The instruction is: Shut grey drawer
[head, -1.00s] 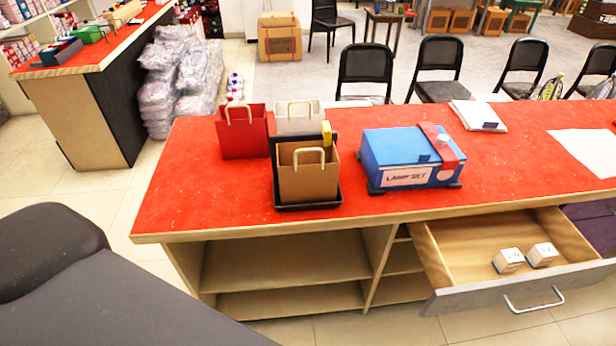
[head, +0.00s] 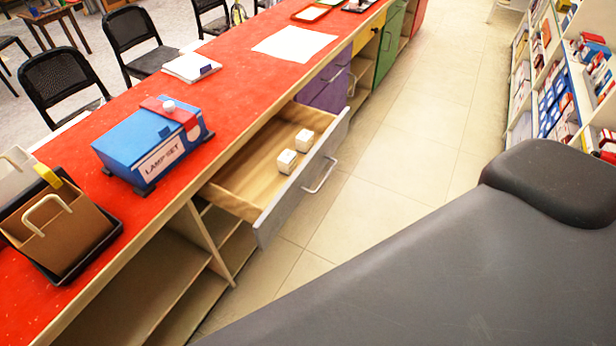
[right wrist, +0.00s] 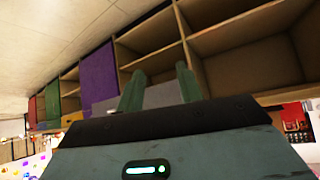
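The grey drawer (head: 309,182) is pulled well out of the counter, in the middle of the head view. Its grey front has a pale bar handle (head: 320,176), and its wooden inside shows. Two small white boxes (head: 287,161) (head: 304,140) sit in it. My right gripper (right wrist: 156,70) shows only in the right wrist view, its two green fingers apart with nothing gripped that I can see. A grey surface (right wrist: 162,95) shows behind the fingers; I cannot tell for sure whether it is the drawer front. My left gripper is out of view.
A purple drawer (head: 328,90) and a green door (head: 390,45) lie beyond the grey drawer. The tiled aisle (head: 400,150) is clear up to the stocked shelves (head: 570,90).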

